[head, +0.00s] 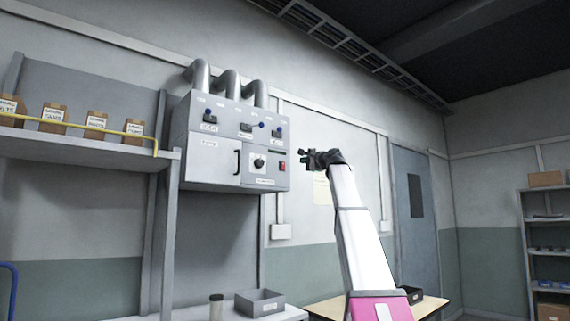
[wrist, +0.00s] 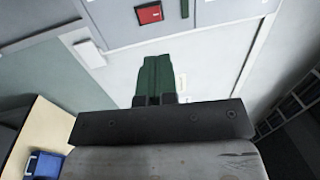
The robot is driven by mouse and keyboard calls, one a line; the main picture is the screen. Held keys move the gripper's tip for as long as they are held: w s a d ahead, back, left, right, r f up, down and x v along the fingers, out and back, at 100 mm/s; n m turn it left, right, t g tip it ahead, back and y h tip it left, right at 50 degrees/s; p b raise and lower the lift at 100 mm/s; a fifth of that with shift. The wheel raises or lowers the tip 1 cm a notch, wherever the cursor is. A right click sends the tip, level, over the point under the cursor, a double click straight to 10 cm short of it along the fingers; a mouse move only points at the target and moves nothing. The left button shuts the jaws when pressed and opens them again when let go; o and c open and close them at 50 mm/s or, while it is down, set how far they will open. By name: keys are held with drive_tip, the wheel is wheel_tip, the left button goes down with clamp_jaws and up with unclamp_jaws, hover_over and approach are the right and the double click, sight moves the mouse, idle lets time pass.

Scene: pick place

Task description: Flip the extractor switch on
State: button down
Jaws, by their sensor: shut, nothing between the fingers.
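A grey control box (head: 217,145) hangs on the wall in the head view. Its upper panel carries three lever switches: a left one (head: 209,117), a middle one (head: 260,125) and a right one (head: 278,133). The labels are too small to read, so I cannot tell which is the extractor switch. A round knob (head: 259,161) and a red switch (head: 282,167) sit lower down. The red switch also shows in the wrist view (wrist: 149,13). My gripper (head: 303,156) is right of the box, apart from it. In the wrist view its green fingers (wrist: 157,60) are together and empty.
Three pipes (head: 229,82) rise from the box top. A shelf (head: 90,146) with small cartons stands left. Below are a grey bin (head: 260,303) and a canister (head: 216,307) on a bench. A door (head: 412,200) is to the right.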

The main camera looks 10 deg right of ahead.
sight(282, 162)
drive_tip(key=x, duration=1.4)
drive_tip(key=shift+w+a+r+g, duration=0.2)
drive_tip(key=shift+w+g, duration=0.15)
drive_tip(key=shift+g, duration=0.05)
drive_tip(key=shift+s+f, duration=0.1)
drive_tip(key=shift+f, duration=0.05)
drive_tip(key=shift+s, duration=0.1)
